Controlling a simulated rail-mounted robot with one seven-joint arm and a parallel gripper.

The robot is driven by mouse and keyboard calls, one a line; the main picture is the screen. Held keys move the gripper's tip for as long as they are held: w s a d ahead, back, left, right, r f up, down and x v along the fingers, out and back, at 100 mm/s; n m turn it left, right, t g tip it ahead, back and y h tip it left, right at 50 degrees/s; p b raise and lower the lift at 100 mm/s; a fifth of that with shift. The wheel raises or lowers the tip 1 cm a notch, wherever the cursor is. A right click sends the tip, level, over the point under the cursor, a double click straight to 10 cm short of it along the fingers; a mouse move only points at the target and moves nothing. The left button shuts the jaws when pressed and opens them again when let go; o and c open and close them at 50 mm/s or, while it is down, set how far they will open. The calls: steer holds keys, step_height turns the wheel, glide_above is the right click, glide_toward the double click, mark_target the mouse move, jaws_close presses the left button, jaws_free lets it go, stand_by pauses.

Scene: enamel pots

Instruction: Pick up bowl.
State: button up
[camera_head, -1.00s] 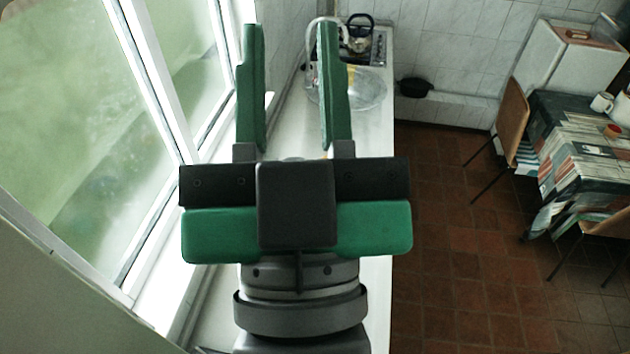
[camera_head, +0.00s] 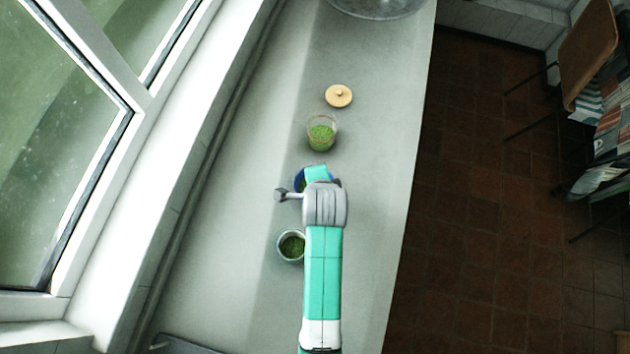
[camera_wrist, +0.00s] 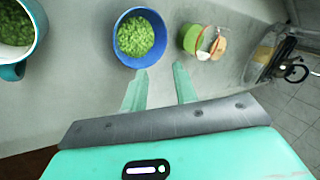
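A blue bowl (camera_wrist: 122,52) filled with green bits stands on the counter in the wrist view, just past my fingertips. In the head view only a sliver of the bowl (camera_head: 299,181) shows, as my arm covers most of it. My gripper (camera_wrist: 160,69) is open and empty. Its two fingers are apart, with the left fingertip close to the bowl's near rim and the right one off to the bowl's right. I cannot tell whether the left finger touches the bowl.
A mug (camera_head: 283,257) with green contents stands on the near side of the bowl. A glass (camera_head: 321,135) with green contents and a round wooden lid (camera_head: 339,96) lie beyond it. The window is left; the counter (camera_head: 385,200) drops to the floor at right.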

steer(key=shift+m+g, duration=0.8)
steer(key=shift+g, duration=0.1)
steer(key=shift+s+f+b, duration=0.1)
steer(key=shift+s+f, duration=0.3)
steer(key=shift+f, duration=1.15)
steer(key=shift+s+f+b, duration=0.1)
steer(key=shift+s+f, duration=0.35)
steer(key=shift+f, duration=1.05)
steer(key=shift+s+f+b, duration=0.1)
steer(key=shift+s+f, duration=0.3)
steer(key=shift+f, duration=1.15)
steer(key=x, duration=0.5)
steer(key=shift+a+b, duration=0.25)
steer(key=shift+b, duration=0.1)
jaws_close()
